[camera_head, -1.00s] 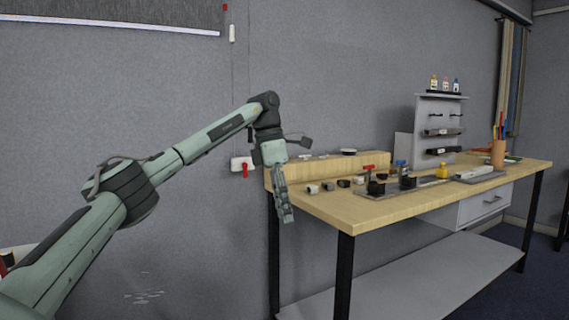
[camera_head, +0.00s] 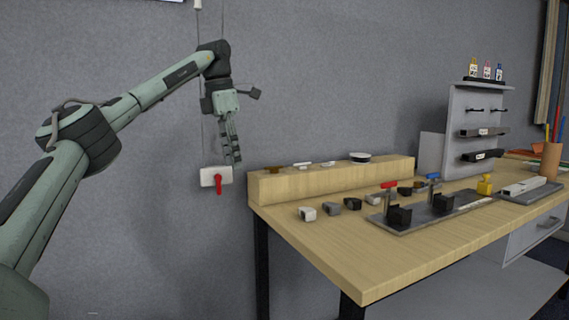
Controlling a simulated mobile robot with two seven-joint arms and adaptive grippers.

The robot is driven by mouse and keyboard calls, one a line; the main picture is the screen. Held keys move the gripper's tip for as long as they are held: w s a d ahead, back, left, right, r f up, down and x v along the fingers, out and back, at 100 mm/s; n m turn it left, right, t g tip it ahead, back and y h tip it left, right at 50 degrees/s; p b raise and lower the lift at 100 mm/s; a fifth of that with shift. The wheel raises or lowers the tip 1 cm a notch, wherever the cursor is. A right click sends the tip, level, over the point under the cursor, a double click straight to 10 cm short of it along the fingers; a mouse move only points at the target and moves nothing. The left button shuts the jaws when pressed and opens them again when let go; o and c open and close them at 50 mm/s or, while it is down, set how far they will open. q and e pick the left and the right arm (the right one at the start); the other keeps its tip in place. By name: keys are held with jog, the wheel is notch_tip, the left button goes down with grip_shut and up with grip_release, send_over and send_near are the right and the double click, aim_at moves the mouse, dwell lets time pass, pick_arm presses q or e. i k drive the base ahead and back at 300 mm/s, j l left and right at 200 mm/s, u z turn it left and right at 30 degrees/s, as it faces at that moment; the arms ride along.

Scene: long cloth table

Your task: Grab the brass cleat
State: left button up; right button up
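A small brown-gold piece (camera_head: 273,169), which looks like the brass cleat, lies at the left end of the raised wooden ledge (camera_head: 330,183) at the back of the workbench. It is too small to make out its shape. My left gripper (camera_head: 233,158) hangs pointing down, left of the ledge and above a white wall box (camera_head: 216,177). Its fingers look close together, but their gap is not clear. It appears apart from the brown-gold piece. My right gripper is not in view.
White pieces (camera_head: 302,165) and a round dish (camera_head: 360,157) share the ledge. Several small blocks (camera_head: 307,213) and a grey tray with clamps (camera_head: 432,212) stand on the bench (camera_head: 360,255). A grey rack (camera_head: 468,130) rises behind. The bench's front left is clear.

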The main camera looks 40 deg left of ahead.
aim_at(273, 170)
jog(key=i+j, duration=0.2)
jog(key=i, duration=0.2)
jog(key=i+j, duration=0.2)
jog(key=i, duration=0.25)
